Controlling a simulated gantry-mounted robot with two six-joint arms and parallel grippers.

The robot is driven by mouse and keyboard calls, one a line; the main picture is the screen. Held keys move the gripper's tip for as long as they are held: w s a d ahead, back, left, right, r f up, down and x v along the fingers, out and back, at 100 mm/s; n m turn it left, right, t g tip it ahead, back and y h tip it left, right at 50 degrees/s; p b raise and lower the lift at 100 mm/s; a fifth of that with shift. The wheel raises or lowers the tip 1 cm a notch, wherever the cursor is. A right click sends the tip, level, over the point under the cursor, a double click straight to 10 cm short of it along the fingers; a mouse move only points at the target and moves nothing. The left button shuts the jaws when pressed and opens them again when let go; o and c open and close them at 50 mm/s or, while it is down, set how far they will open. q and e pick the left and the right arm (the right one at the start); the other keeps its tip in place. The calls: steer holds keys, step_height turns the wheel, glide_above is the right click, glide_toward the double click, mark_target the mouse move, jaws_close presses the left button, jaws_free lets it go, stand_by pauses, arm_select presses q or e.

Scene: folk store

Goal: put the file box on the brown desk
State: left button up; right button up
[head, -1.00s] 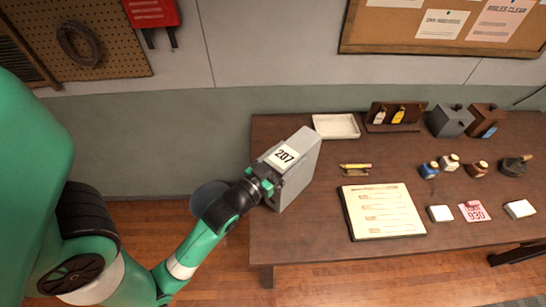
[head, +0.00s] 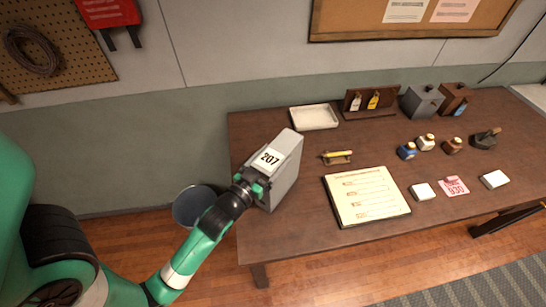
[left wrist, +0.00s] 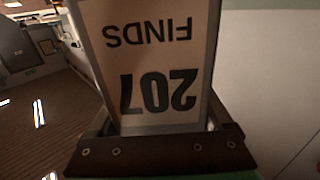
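The file box (head: 285,170) is a grey upright box with a white label reading 207. In the left wrist view its label (left wrist: 155,60) fills the middle and reads "207 FINDS" upside down. My left gripper (head: 256,187) is shut on the near left side of the box. The box is at the left end of the brown desk (head: 300,228), slightly tilted in the picture. I cannot tell whether its bottom touches the desk top. My right gripper is not in view.
An open ledger (head: 366,196) lies right of the box, with a pencil on a rest (head: 337,157) behind it. A white tray (head: 314,117) is at the back. Several ink bottles, cards and boxes fill the right side. A bin (head: 190,207) stands on the floor left of the desk.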

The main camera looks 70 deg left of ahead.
arm_select(q)
steer(key=shift+o, duration=1)
steer(key=shift+r, duration=0.1)
steer(key=b+v, duration=0.2)
steer(key=v, duration=1)
